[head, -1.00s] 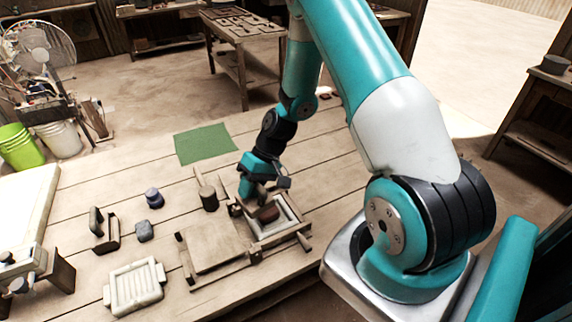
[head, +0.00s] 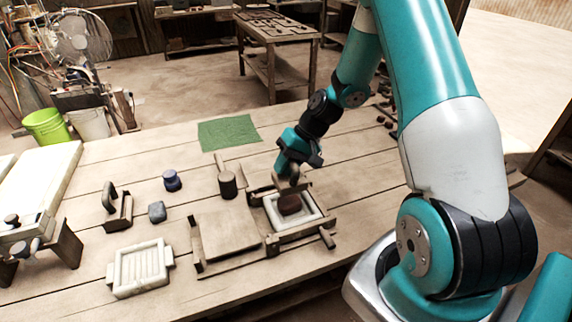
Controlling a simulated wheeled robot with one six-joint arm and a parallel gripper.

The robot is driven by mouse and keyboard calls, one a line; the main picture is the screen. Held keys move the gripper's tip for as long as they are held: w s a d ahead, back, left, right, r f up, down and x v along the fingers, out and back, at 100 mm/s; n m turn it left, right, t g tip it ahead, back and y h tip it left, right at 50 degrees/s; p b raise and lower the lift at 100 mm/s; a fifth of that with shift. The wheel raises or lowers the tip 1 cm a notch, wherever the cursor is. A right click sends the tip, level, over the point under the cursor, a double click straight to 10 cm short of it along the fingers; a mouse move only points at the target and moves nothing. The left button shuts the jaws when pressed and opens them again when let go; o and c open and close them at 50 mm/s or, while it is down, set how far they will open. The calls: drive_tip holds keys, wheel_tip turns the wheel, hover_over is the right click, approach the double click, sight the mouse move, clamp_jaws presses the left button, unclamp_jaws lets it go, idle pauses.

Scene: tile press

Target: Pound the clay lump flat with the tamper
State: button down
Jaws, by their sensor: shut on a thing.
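The clay lump (head: 289,204) is a reddish-brown block inside the pale tray of the wooden press frame (head: 327,239), at the middle right of the table. My gripper (head: 293,177) is just above and behind the lump, pointing down. It is shut on a small, light brown piece, which I take to be the tamper; the fingers hide most of it. I cannot tell how far it is from the lump. The lump's top and front show.
The press's flat wooden board (head: 225,230) lies left of the tray. A dark cylinder (head: 228,184) with a stick stands behind it. A green mat (head: 228,133) lies behind.

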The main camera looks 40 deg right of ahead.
drive_tip(key=shift+f, duration=0.15)
idle(0.3)
wheel_tip(320, 180, down, 7)
drive_tip(key=b, duration=0.5)
drive_tip(key=shift+r, duration=0.2)
wheel_tip(320, 180, up, 7)
drive_tip(key=p, duration=0.6)
drive_tip(key=shift+f, duration=0.3)
drive_tip(key=shift+w+d+f, duration=0.2)
drive_tip(key=shift+w+d, duration=0.05)
drive_tip(key=shift+w, duration=0.05)
